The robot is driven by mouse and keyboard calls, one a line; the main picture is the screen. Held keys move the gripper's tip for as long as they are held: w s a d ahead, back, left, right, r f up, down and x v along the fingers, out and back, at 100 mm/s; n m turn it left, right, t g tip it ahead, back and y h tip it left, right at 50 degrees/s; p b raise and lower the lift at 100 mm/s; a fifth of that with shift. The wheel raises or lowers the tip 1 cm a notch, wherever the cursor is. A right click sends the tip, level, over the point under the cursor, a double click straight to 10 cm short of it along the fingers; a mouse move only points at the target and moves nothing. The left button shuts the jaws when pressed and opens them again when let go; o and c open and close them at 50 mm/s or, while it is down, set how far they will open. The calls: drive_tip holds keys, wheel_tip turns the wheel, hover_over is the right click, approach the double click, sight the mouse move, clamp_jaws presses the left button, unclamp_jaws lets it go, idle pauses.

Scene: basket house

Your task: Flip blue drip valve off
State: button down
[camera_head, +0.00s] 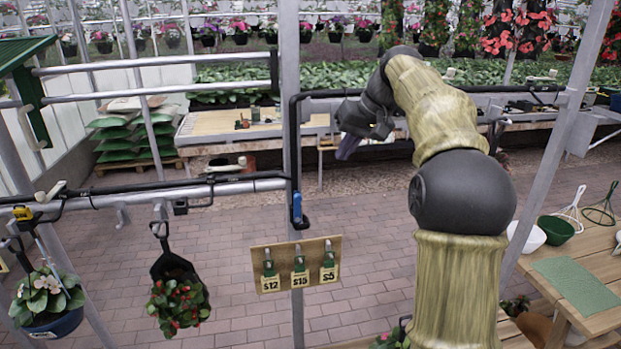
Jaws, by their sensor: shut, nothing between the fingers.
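The blue drip valve (297,207) is a small blue lever on the black pipe fixed to the grey upright post, left of the picture's middle. The lever stands roughly upright along the pipe. My gripper (346,150) is above and to the right of the valve, pointing down and left. It is shut and empty. It looks clear of the valve, though its distance in depth is hard to tell. My arm hides part of the scene behind it on the right.
A price board (297,266) with tags hangs below the valve. Hanging flower pots (178,297) are at the lower left on a horizontal rail (140,191). A wooden table (578,301) with bowls stands at the right. Brick floor lies open behind the post.

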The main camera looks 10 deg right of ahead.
idle(0.4)
drive_tip(key=a+p+x, duration=0.2)
drive_tip(key=p+x, duration=0.1)
drive_tip(key=x, duration=0.9)
drive_tip(key=shift+s+a, duration=0.2)
drive_tip(key=shift+a, duration=0.25)
drive_tip(key=shift+r, duration=0.1)
drive_tip(key=shift+a, duration=0.15)
